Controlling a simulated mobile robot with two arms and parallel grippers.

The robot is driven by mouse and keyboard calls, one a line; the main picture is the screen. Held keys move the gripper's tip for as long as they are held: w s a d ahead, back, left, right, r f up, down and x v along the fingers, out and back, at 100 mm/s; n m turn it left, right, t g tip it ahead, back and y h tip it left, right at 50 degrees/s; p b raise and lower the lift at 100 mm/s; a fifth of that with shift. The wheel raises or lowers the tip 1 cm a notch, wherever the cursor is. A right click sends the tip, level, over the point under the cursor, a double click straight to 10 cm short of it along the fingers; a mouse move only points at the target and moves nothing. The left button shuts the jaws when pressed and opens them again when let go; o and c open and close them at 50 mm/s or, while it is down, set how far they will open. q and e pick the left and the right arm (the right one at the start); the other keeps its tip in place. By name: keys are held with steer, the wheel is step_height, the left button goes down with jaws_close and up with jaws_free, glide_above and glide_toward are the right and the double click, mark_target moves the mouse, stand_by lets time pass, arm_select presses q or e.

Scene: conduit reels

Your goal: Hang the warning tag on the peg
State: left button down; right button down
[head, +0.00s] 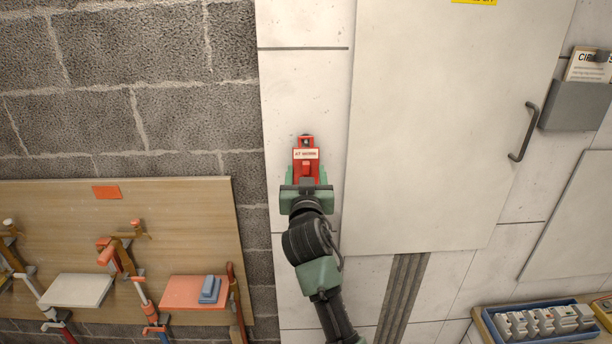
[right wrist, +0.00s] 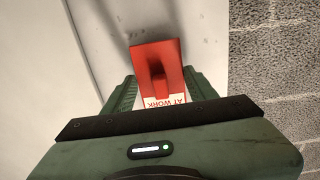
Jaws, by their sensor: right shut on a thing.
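The warning tag (head: 306,154) is red with a white label, and part of its text shows. My right gripper (head: 306,182) is shut on the tag and holds it upright in front of the pale wall panel, left of the large cabinet door. In the right wrist view the tag (right wrist: 158,62) stands between the two green fingers of the gripper (right wrist: 158,92), with "AT WORK" partly readable. A small dark spot shows at the tag's top end in the head view; I cannot tell whether it is the peg or a hole. My left gripper is not in view.
A pale cabinet door (head: 440,130) with a dark handle (head: 524,132) is close on the right. A grey document holder (head: 577,104) hangs further right. A wooden tool board (head: 170,230) with clamps is at lower left. A blue tray (head: 545,331) stands at lower right.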

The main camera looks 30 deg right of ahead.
stand_by(0.4)
steer(key=shift+c, duration=2)
jaws_free()
steer(key=shift+s, duration=0.1)
